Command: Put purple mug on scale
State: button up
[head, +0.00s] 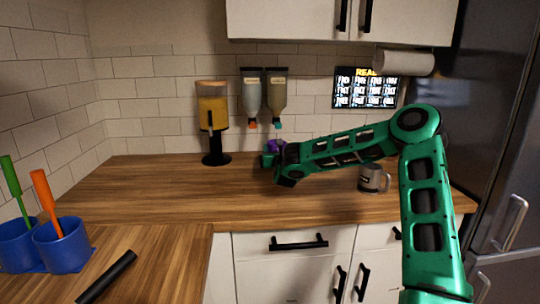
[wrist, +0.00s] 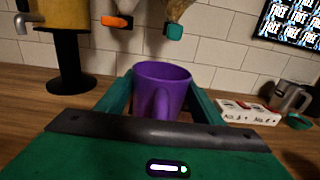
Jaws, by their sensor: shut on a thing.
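My gripper is shut on the mug. In the head view, the mug (head: 276,145) shows only partly behind my gripper (head: 274,156), over the back of the wooden counter. I cannot tell whether its base touches the counter. No scale can be clearly made out. A low white object with dark markings (wrist: 247,113) lies to the right of the mug in the wrist view, and I cannot tell what it is.
Two hanging dispensers (head: 264,94) are on the wall above the mug. A yellow dispenser on a black stand (head: 213,120) is to its left. A grey metal mug (head: 373,179) stands to the right, near my arm. Blue cups (head: 62,245) are at front left. The counter's left middle is clear.

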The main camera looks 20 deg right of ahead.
jog(key=shift+f+x, duration=0.6)
jog(key=shift+x, duration=2.15)
jog(key=shift+f+x, duration=0.55)
jog(key=shift+x, duration=2.25)
jog(key=shift+f+x, duration=0.6)
jog(key=shift+x, duration=2.15)
jog(key=o, duration=1)
jog(key=shift+f, duration=0.15)
jog(key=v, duration=1.1)
jog(key=shift+s, duration=0.25)
jog(key=shift+s+a, duration=0.1)
jog(key=shift+s, duration=0.15)
